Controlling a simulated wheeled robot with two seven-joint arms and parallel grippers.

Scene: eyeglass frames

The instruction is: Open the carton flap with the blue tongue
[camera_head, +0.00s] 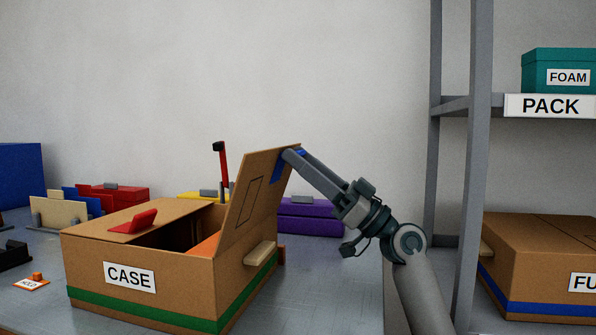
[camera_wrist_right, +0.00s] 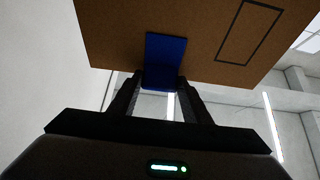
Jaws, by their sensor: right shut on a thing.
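The brown carton (camera_head: 195,277) labelled CASE stands on the table with a green band around its base. Its right flap (camera_head: 253,200) is raised and tilts up to the right. The blue tongue (camera_head: 279,166) is at that flap's upper edge. My right gripper (camera_head: 288,154) is shut on the blue tongue, which also shows between the fingers in the right wrist view (camera_wrist_right: 164,62). The left flap (camera_head: 135,217) lies flat and carries a red tongue (camera_head: 134,222). Something orange (camera_head: 206,244) shows inside the carton. My left gripper is not in view.
Behind the carton are purple boxes (camera_head: 312,218), a red upright tool (camera_head: 221,165) and red boxes (camera_head: 120,193). A rack with slotted panels (camera_head: 67,207) stands at left. A grey shelf post (camera_head: 472,170) and another carton (camera_head: 540,247) are at right.

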